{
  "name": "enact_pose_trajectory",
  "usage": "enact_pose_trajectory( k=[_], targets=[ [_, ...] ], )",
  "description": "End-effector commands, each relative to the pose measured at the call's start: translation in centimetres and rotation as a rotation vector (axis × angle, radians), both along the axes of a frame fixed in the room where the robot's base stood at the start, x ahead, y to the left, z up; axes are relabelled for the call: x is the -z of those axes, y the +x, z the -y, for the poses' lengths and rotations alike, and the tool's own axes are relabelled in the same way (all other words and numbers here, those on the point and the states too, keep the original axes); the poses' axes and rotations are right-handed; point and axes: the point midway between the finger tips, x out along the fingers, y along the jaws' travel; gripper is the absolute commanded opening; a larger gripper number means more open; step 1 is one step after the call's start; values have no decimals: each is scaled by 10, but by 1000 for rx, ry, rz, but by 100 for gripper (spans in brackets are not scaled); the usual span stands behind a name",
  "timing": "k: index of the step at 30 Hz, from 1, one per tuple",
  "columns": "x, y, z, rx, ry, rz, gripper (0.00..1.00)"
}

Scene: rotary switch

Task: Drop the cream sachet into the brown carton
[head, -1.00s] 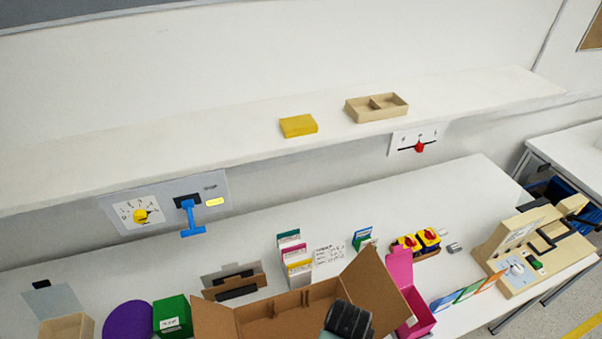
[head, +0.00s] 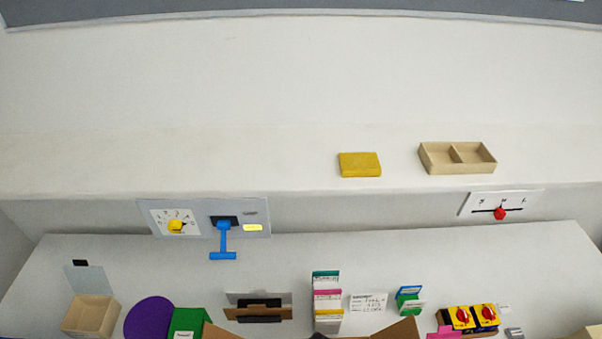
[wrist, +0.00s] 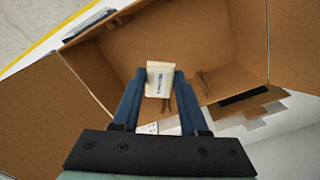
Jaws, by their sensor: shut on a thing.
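In the wrist view the cream sachet (wrist: 160,79) is pinched between the two fingertips of my gripper (wrist: 158,84). In the head view only the upper flap edges of the brown carton (head: 400,330) show at the bottom edge. My gripper and the sachet are out of the head view.
A purple disc (head: 149,319), a green box (head: 188,321), a card holder (head: 257,307) and a rack of coloured cards (head: 327,300) stand behind and left of the carton. The shelf holds a yellow block (head: 360,164) and a wooden tray (head: 457,171).

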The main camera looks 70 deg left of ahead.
Motion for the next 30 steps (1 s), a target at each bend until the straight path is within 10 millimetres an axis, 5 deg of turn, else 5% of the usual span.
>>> enact_pose_trajectory(
  k=[7,18,19,24,30],
  targets=[
    [33,0,0,0,0,0,0],
    [35,0,0,0,0,0,0],
    [35,0,0,0,0,0,48],
    [35,0,0,0,0,0,78],
    [35,0,0,0,0,0,78]
  ],
)
